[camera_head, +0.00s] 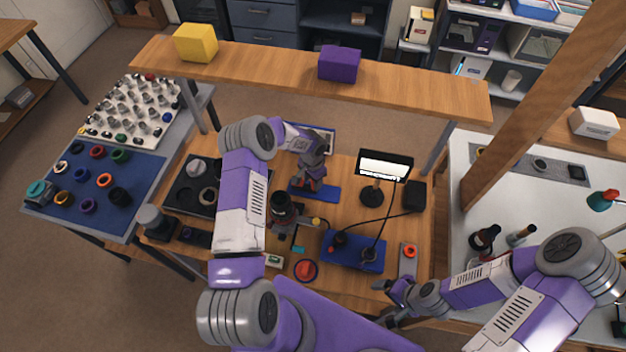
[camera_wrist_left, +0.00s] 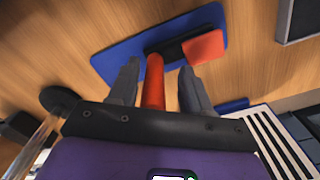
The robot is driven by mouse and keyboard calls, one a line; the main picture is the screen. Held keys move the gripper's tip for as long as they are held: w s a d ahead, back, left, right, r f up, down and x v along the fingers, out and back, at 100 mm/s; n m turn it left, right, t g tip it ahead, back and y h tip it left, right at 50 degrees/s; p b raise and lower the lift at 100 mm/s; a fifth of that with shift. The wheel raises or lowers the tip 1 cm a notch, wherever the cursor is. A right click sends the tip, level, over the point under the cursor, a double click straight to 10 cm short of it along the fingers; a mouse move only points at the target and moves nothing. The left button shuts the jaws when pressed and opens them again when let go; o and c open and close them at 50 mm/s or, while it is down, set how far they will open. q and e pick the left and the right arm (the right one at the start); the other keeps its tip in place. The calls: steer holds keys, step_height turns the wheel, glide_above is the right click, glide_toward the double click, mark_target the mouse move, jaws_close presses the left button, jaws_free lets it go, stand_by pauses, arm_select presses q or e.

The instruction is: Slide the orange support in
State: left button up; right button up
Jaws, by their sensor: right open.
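A blue plate (camera_head: 328,194) lies on the wooden table below my left gripper (camera_head: 311,181); the plate also shows in the left wrist view (camera_wrist_left: 112,66). A black piece (camera_wrist_left: 172,50) sits on it, with an orange block (camera_wrist_left: 203,47) at one end and an orange bar (camera_wrist_left: 153,82) at the other. The bar lies between my left fingers, with gaps on both sides, so the gripper is open around it. I cannot tell which orange part is the support. My right gripper (camera_head: 392,303) is open and empty near the table's front right edge.
A black desk lamp (camera_head: 372,194) stands right of the plate. A wooden beam (camera_head: 270,68) crosses behind, carrying yellow (camera_head: 196,42) and purple (camera_head: 339,63) blocks.

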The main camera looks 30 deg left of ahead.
arm_select(q)
steer(key=shift+d, duration=0.1)
step_height(320, 180, up, 8)
steer(key=shift+f+b, duration=0.2)
steer(key=shift+b, duration=0.15)
stand_by(0.5)
